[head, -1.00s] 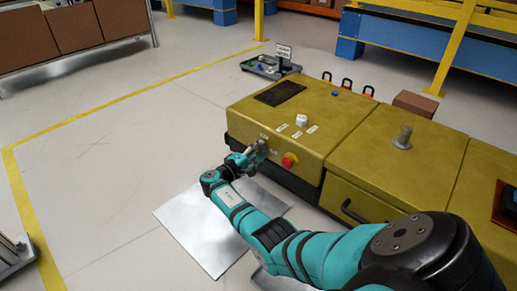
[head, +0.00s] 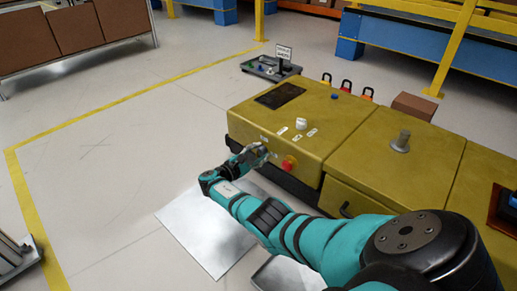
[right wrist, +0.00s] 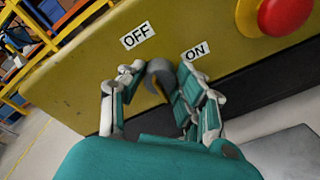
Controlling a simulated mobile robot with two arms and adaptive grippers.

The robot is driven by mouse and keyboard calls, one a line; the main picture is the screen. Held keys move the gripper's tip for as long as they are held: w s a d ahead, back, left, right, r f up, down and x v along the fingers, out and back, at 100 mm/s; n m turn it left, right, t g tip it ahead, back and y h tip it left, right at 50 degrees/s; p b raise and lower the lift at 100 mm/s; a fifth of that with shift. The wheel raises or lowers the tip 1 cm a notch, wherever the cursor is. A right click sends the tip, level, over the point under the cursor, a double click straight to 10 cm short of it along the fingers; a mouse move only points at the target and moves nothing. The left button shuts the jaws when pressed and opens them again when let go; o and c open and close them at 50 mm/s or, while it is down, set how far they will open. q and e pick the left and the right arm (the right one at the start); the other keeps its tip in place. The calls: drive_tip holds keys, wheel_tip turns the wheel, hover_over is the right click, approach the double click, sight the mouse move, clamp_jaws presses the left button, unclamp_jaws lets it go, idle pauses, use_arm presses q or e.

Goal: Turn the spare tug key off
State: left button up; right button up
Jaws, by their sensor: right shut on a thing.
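The yellow tug (head: 300,120) stands right of centre in the head view. My right gripper (head: 262,150) is at its front face, left of the red button (head: 289,162). In the right wrist view my right gripper (right wrist: 158,88) is shut on a round grey key (right wrist: 161,73), with a finger on each side. An OFF label (right wrist: 137,36) is above left of the key and an ON label (right wrist: 196,52) above right. The fingers partly cover the key, and I cannot tell which label it points to. My left gripper is not in view.
The red button also shows large in the right wrist view (right wrist: 284,12). A white knob (head: 301,124) and a dark panel (head: 280,95) are on the tug's top. A metal plate (head: 205,235) lies on the floor below my arm. Open floor is at left.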

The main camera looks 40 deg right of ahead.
idle(0.4)
drive_tip(key=o, duration=1.1)
drive_tip(key=shift+w, duration=0.1)
drive_tip(key=shift+o, duration=0.2)
drive_tip(key=shift+a, duration=0.15)
drive_tip(key=s+a, duration=0.1)
drive_tip(key=a, duration=1)
drive_tip(key=shift+a+r, duration=0.35)
drive_tip(key=shift+a, duration=0.05)
